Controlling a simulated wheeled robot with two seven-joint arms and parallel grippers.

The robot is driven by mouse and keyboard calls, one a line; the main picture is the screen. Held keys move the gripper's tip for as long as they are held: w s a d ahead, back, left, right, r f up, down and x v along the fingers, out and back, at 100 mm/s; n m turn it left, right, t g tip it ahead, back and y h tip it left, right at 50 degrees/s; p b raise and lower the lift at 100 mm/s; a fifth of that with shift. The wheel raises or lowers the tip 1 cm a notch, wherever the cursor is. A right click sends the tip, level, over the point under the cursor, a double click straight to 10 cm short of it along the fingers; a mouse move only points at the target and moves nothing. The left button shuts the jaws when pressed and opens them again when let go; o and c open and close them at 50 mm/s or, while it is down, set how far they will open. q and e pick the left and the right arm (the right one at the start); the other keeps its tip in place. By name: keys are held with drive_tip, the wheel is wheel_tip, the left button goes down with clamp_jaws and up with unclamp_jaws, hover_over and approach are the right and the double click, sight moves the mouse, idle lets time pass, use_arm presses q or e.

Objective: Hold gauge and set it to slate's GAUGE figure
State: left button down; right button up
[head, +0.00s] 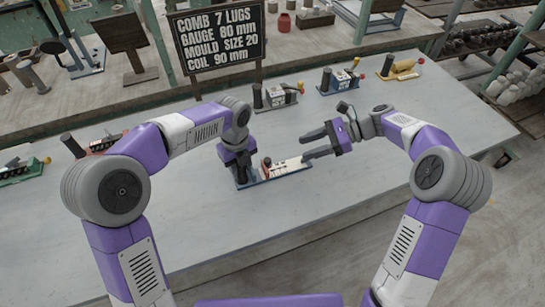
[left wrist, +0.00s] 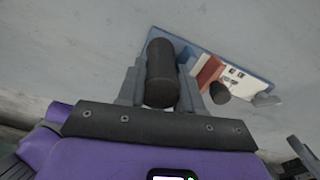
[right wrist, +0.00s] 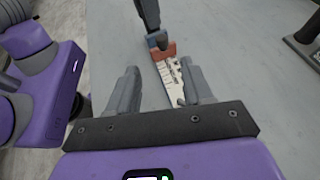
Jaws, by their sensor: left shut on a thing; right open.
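The gauge has a blue base (left wrist: 188,49), a white scale plate (head: 291,166) with dark marks, a red slider (left wrist: 209,72) with a dark knob (left wrist: 219,91), and a dark upright handle (left wrist: 161,72) at its left end. My left gripper (head: 242,170) is shut on this handle. My right gripper (head: 305,145) is open and empty, just above the gauge's right end. In the right wrist view the scale (right wrist: 171,80) lies between its fingers, the red slider (right wrist: 163,52) further off. The slider's exact reading is too small to tell. The slate (head: 218,37) reads "GAUGE 80 mm".
Other handled devices stand on the grey table (head: 400,135): a grey one (head: 275,97), a blue one (head: 340,80) and a yellow one (head: 400,68) behind, a red one (head: 98,145) and a green one (head: 20,170) at left. The table right of the gauge is clear.

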sight(270, 159)
drive_tip(key=x, duration=1.1)
drive_tip(key=shift+w+a, duration=0.1)
drive_tip(key=shift+a, duration=0.35)
clamp_jaws()
drive_tip(key=shift+d, duration=0.1)
